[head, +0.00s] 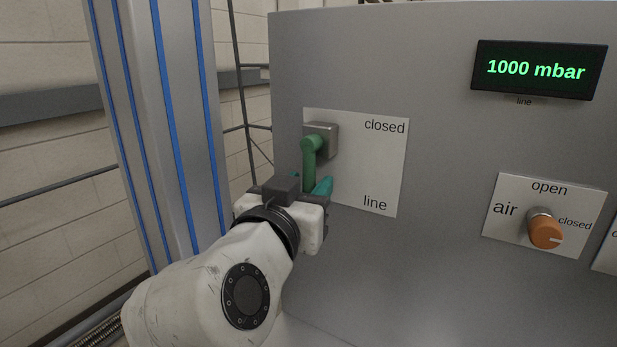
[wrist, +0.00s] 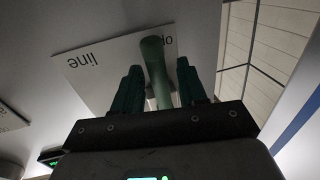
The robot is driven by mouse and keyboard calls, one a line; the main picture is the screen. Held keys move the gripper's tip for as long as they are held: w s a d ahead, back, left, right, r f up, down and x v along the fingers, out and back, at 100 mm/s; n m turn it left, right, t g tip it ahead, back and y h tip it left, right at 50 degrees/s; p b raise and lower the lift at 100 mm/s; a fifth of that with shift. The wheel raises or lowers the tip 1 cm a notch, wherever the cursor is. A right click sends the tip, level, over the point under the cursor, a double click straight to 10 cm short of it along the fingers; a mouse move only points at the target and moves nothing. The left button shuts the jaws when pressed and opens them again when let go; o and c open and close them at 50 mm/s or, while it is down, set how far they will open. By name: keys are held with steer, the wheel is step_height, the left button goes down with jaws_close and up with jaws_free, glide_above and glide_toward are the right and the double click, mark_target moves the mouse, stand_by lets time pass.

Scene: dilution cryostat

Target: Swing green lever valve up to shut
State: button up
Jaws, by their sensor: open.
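The green lever (head: 309,168) hangs down from a grey square block (head: 326,137) on a white plate (head: 385,155). The plate reads "closed" at upper right and "line" at the bottom. My gripper (head: 308,186) is at the lever's lower end, with a teal finger showing to its right. In the wrist view the lever (wrist: 157,70) stands between the two spread dark green fingers of my gripper (wrist: 160,80). A word beginning "op" is partly hidden behind the lever there. Whether a finger touches the lever cannot be told.
The grey panel (head: 450,150) carries a display (head: 538,69) reading "1000 mbar". At right is an orange knob (head: 545,233) on an "air" plate. A grey column with blue stripes (head: 165,120) stands left of the panel. The panel front between the lever plate and knob is clear.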

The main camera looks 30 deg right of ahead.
steer(key=shift+w+d, duration=0.3)
steer(key=shift+d, duration=0.05)
jaws_close()
stand_by(0.5)
